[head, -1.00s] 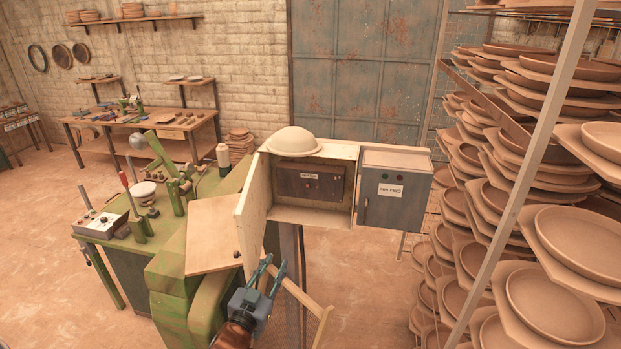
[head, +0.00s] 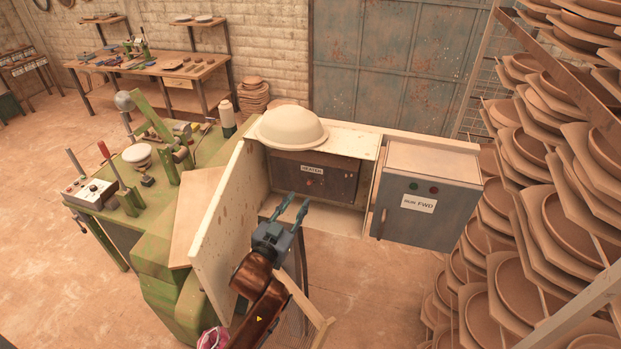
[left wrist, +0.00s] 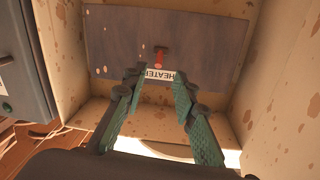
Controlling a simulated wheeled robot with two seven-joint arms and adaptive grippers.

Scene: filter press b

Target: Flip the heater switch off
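The dark heater panel (head: 340,178) with its white HEATER label (head: 312,170) sits at the back of an open cream cabinet. A small red switch lever (left wrist: 160,59) stands on the panel in the left wrist view, beside the label, which appears upside down there. My left gripper (head: 293,200) is open and empty at the cabinet's mouth, in front of and below the panel in the head view. In the left wrist view its fingers (left wrist: 157,77) frame the label, with the lever just beyond the tips. No contact with the lever is visible. My right gripper is not in view.
The cabinet's open door (head: 228,225) stands left of my left arm. A grey RUN FWD box (head: 432,195) adjoins on the right. A pale dome (head: 290,126) rests on top. A green machine (head: 160,235) is at left, and racks of plates fill the right.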

